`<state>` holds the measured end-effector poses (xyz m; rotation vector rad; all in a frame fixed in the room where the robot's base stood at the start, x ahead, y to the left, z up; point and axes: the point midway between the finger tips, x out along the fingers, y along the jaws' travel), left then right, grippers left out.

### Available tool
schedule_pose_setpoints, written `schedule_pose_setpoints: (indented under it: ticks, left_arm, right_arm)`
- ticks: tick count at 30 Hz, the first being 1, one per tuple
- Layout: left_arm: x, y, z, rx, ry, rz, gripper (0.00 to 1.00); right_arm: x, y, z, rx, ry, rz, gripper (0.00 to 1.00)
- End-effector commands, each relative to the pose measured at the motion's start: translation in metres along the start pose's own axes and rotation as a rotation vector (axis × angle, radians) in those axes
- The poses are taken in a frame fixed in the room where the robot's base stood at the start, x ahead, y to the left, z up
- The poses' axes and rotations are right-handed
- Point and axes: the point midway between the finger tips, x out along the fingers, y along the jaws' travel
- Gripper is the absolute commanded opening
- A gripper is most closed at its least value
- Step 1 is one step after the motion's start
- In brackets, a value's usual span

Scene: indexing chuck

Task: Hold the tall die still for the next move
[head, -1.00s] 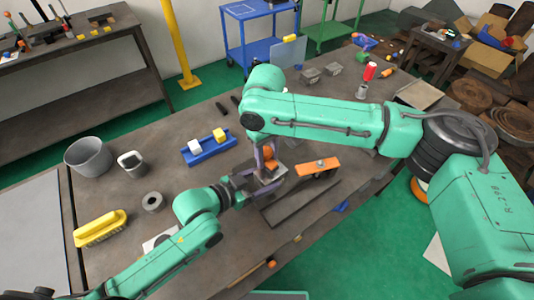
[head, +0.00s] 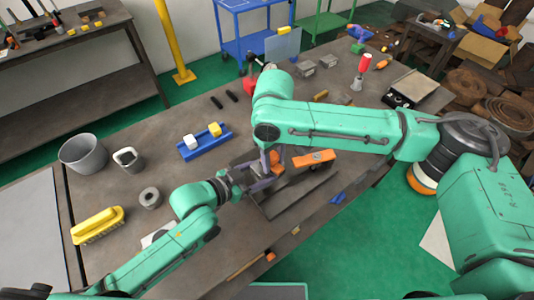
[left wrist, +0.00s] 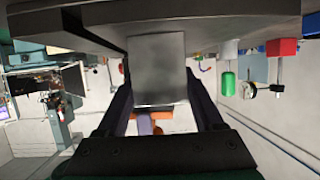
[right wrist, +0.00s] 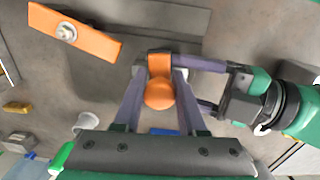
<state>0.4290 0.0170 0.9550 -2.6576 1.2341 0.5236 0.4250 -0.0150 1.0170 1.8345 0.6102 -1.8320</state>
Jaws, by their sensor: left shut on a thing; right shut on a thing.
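A plain grey block (left wrist: 158,68), which I take for the tall die, stands between the fingers of my left gripper (left wrist: 160,112). The left gripper (head: 262,186) is shut on it, low over the bench. My right gripper (right wrist: 160,78) is shut on an orange round-ended piece (right wrist: 160,94), directly beside the left fingers. That orange piece (head: 274,158) also shows in the head view. An orange bar with a metal nut (right wrist: 66,31) lies to the side, apart from both grippers. The die is mostly hidden in the head view by my grippers.
A dark plate (head: 290,196) lies under the grippers. A blue tray (head: 205,146) with a white and a yellow block is behind them. The bench's front edge is close.

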Motion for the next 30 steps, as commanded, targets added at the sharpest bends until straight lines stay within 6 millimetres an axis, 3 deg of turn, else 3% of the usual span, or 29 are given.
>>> schedule_pose_setpoints:
  ticks: [1, 5, 17, 26, 30]
  left_arm:
    - [0.001, 0.002, 0.008, -0.006, -0.019, 0.005, 0.02]
    - [0.001, 0.002, 0.008, -0.005, -0.019, 0.005, 0.02]
    - [0.001, 0.003, 0.008, -0.005, -0.018, 0.007, 0.02]
    - [0.001, 0.004, 0.008, -0.005, -0.016, 0.008, 0.02]
    - [0.001, 0.004, 0.008, -0.006, -0.016, 0.008, 0.02]
  right_arm:
    - [0.001, 0.0, 0.001, 0.0, 0.0, 0.0, 0.0]
    - [0.004, 0.0, 0.001, 0.0, -0.001, 0.0, 0.0]
    - [0.007, -0.002, -0.037, 0.001, -0.003, -0.002, 0.0]
    - [0.008, -0.002, -0.038, 0.001, -0.006, -0.002, 0.0]
    - [-0.005, -0.002, -0.038, 0.0, -0.004, -0.002, 0.0]
